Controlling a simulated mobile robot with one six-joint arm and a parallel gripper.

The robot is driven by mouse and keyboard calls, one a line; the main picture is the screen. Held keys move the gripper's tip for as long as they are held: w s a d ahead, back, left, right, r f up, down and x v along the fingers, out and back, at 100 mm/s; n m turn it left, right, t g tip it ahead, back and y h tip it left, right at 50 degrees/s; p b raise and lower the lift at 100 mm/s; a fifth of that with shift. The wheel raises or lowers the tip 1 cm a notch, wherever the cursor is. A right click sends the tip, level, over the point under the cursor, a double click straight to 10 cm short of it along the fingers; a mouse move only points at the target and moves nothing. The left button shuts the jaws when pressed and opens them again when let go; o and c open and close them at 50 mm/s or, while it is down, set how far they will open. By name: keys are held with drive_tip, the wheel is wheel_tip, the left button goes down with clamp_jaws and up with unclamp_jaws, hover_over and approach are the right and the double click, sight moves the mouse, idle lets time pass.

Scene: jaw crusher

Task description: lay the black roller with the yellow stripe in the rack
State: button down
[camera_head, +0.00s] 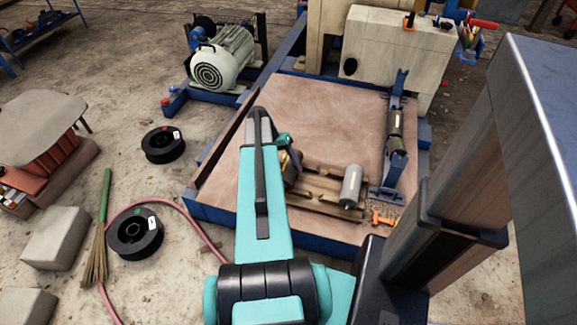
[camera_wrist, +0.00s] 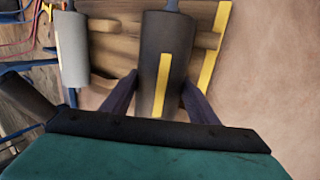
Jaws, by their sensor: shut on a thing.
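The black roller with the yellow stripe (camera_wrist: 165,60) is between my two dark fingers in the wrist view. My gripper (camera_wrist: 161,95) is shut on it, and the stripe faces the wrist camera. Behind the roller is a wooden slatted piece, which looks like the rack (camera_wrist: 112,50). I cannot tell whether the roller touches it. In the head view my teal arm hides most of the held roller; a dark bit (camera_head: 292,168) shows beside the wood (camera_head: 320,184). A grey roller (camera_head: 350,186) lies on the wood's right part, and also shows in the wrist view (camera_wrist: 72,50).
A blue stand (camera_head: 388,190) holding a dark roller (camera_head: 395,122) rises right of the wood, on the blue-edged platform. An orange item (camera_head: 382,217) lies near its foot. The platform's back middle (camera_head: 325,110) is clear. A motor (camera_head: 222,60) stands behind left.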

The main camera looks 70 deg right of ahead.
drive_tip(key=shift+f, duration=0.55)
drive_tip(key=c, duration=0.6)
unclamp_jaws()
drive_tip(key=shift+c, duration=0.2)
drive_tip(key=shift+f, duration=0.1)
drive_tip(key=shift+w, duration=0.1)
drive_tip(key=p+v, duration=0.1)
drive_tip(key=v, duration=1.3)
drive_tip(key=shift+s+p, duration=0.25)
drive_tip(key=shift+p, duration=0.05)
